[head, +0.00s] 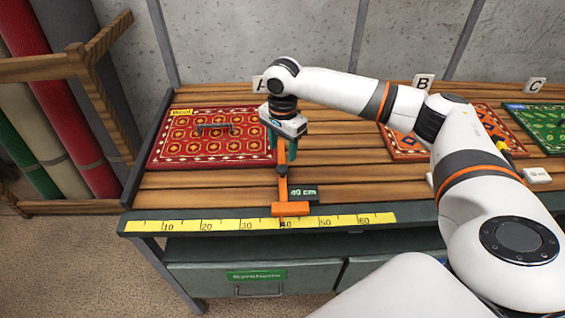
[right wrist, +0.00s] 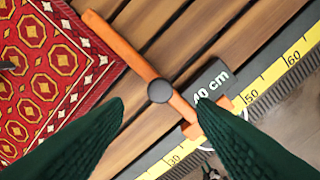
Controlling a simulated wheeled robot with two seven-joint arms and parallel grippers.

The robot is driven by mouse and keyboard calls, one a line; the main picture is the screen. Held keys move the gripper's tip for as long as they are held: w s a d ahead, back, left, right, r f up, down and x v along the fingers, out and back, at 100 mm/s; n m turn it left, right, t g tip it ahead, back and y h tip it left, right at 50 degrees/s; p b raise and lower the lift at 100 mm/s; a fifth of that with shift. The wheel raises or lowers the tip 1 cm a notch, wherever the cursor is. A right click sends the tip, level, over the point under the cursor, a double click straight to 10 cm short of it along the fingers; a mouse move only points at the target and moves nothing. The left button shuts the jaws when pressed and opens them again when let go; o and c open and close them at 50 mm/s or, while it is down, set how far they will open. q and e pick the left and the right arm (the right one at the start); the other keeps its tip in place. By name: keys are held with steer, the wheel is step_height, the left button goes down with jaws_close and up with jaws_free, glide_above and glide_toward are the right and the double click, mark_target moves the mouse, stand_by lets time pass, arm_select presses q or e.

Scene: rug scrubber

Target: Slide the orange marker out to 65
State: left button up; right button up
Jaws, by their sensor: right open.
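The orange marker (head: 291,209) is a T-shaped slider on the bench front, with a black knob (right wrist: 161,90) on its bar and a dark tag (head: 304,193) reading 40 cm. Its foot sits at about 40 on the yellow ruler (head: 240,224), whose numbers run from 10 to 60. My right gripper (head: 282,158) is open above the marker's bar. In the right wrist view its green fingers (right wrist: 160,100) lie on either side of the knob, apart from it; I cannot tell their height. My left gripper is not in view.
A red patterned rug (head: 200,137) with a dark handle lies left of the marker. An orange rug (head: 400,145) and a green rug (head: 540,122) lie to the right. Rolled rugs (head: 70,120) stand at left.

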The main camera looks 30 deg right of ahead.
mark_target(283, 168)
step_height(283, 168, down, 7)
steer(key=shift+r, duration=0.1)
stand_by(0.3)
jaws_close()
